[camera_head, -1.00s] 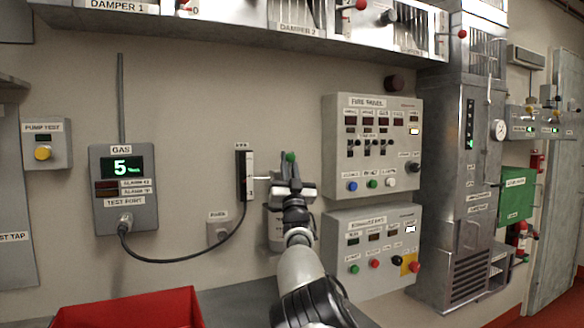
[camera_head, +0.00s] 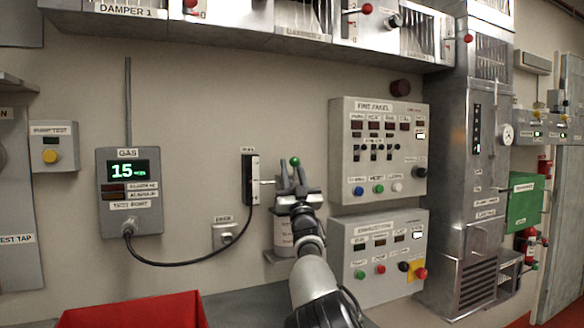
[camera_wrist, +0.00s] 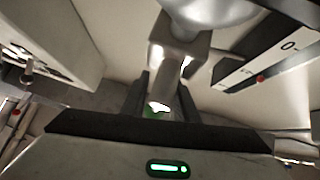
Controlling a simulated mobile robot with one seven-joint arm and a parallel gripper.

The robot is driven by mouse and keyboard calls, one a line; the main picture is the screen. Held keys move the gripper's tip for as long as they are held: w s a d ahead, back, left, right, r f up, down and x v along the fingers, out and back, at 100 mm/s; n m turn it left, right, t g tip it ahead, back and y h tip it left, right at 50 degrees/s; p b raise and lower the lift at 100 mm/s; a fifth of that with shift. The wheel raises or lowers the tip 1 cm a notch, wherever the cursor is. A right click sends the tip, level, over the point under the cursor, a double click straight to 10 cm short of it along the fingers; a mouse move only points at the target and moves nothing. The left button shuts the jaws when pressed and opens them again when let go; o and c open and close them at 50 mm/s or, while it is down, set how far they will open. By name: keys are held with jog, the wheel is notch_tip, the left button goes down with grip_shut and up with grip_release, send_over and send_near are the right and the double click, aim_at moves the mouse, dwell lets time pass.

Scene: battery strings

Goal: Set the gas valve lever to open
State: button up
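A lever with a green ball end (camera_head: 295,161) stands at my gripper's fingertips, near the wall. Left of it is a dark upright plate with a pale slot (camera_head: 251,179); a thin rod reaches from it towards my gripper. Its small label is unreadable. My gripper (camera_head: 290,180) points at the wall, its two fingers apart, with the green ball just above them. In the wrist view, a metal block (camera_wrist: 180,55) lies ahead of the dark fingers, with a green patch (camera_wrist: 152,113) between them. Whether the fingers touch the lever is unclear. The gas display (camera_head: 127,171) reads 15.
The fire panel (camera_head: 378,150) and another button panel (camera_head: 378,255) stand close right of my gripper. A pale canister (camera_head: 284,235) is behind my wrist. A black cable (camera_head: 180,262) hangs at left. A red bin (camera_head: 135,310) stands at lower left.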

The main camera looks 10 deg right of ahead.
jog(key=shift+s+r, duration=0.15)
jog(key=shift+r, duration=0.1)
jog(key=shift+s+d+f+h, duration=0.1)
jog(key=shift+s+f+h, duration=0.05)
jog(key=shift+h, duration=0.15)
jog(key=b+v, duration=0.1)
jog(key=v, duration=1.6)
jog(key=shift+b, duration=0.35)
jog(key=shift+d, duration=0.1)
